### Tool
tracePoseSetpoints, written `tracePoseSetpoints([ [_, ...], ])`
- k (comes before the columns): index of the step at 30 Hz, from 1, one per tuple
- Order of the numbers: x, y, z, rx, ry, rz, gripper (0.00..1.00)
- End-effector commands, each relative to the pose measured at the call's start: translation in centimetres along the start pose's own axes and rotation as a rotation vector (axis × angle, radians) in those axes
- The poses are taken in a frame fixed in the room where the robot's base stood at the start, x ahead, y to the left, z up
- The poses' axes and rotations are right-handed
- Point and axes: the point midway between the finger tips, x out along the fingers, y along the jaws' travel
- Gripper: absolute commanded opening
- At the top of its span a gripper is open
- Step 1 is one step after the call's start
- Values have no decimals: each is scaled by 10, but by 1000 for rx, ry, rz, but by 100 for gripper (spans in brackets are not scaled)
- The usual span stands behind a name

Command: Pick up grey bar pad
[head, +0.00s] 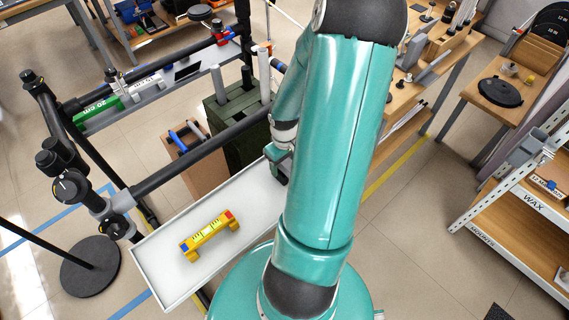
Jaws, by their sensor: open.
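No object in the head view is clearly a grey bar pad. A yellow bar (207,233) with red and blue ends lies on the white tray. My gripper (281,169) is open, above the tray's far right end, and partly hidden behind my teal arm. I see nothing held in its visible part. The tray area behind my arm is hidden.
The white tray (161,278) has bare surface around the yellow bar. Black rails (200,154) run along its far left side. A dark green crate (232,125) with upright grey posts stands behind it. Wooden shelves (520,215) stand at right.

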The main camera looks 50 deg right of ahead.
Motion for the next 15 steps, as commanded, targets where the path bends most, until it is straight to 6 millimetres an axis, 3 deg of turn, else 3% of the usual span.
tracePoseSetpoints([
  [7, 0, 0, 0, 1, 0, 0, 65],
  [15, 0, 0, 0, 1, 1, 0, 14],
])
